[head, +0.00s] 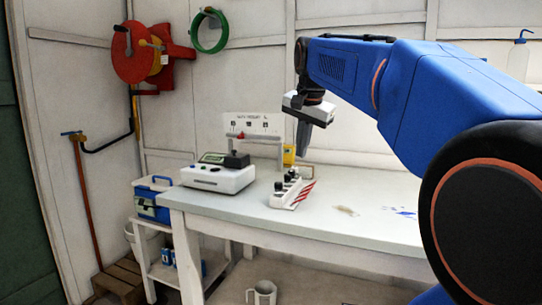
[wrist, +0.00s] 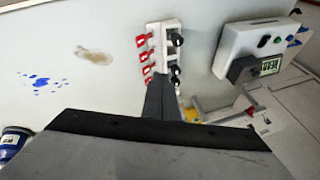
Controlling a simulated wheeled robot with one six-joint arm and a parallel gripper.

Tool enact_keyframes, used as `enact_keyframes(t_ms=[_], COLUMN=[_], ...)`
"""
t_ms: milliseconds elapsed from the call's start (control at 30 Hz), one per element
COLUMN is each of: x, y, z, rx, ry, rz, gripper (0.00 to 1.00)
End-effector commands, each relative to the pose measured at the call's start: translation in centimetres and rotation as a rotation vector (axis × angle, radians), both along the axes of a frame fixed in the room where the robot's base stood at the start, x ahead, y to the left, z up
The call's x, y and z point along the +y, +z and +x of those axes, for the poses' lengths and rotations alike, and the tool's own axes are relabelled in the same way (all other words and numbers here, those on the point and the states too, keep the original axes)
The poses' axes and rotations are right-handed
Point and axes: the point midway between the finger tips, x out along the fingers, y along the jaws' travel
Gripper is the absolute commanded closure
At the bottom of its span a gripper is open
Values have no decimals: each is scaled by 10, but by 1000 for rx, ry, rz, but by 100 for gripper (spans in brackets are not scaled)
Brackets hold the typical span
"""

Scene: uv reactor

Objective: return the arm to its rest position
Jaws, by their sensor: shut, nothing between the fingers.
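My arm is blue with a black joint and reaches in from the right of the head view. My gripper (head: 304,143) points down above the table (head: 352,185), behind and above the white switch box (head: 285,192). The gripper is shut and empty. In the wrist view the dark closed fingers (wrist: 161,98) overlap the lower end of the switch box (wrist: 158,30) in the picture. The box has black knobs and red tags along its side. The fingers look apart from it in the head view.
A white device with a display (head: 217,174) stands on the table's left part. Behind it is a white panel (head: 252,126) on a stand. A yellow item (head: 289,155) is near the gripper. Stains mark the otherwise clear right side. A blue toolbox (head: 152,197) sits on a lower side shelf.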

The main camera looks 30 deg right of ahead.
Motion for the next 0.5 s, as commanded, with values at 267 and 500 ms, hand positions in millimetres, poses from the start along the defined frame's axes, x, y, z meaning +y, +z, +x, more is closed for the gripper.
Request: enact_keyframes(t_ms=[267,500], x=[6,53], y=[-5,-57], z=[-3,-38], rx=[2,30], ry=[22,231], rz=[-6,-61], gripper=[100,100])
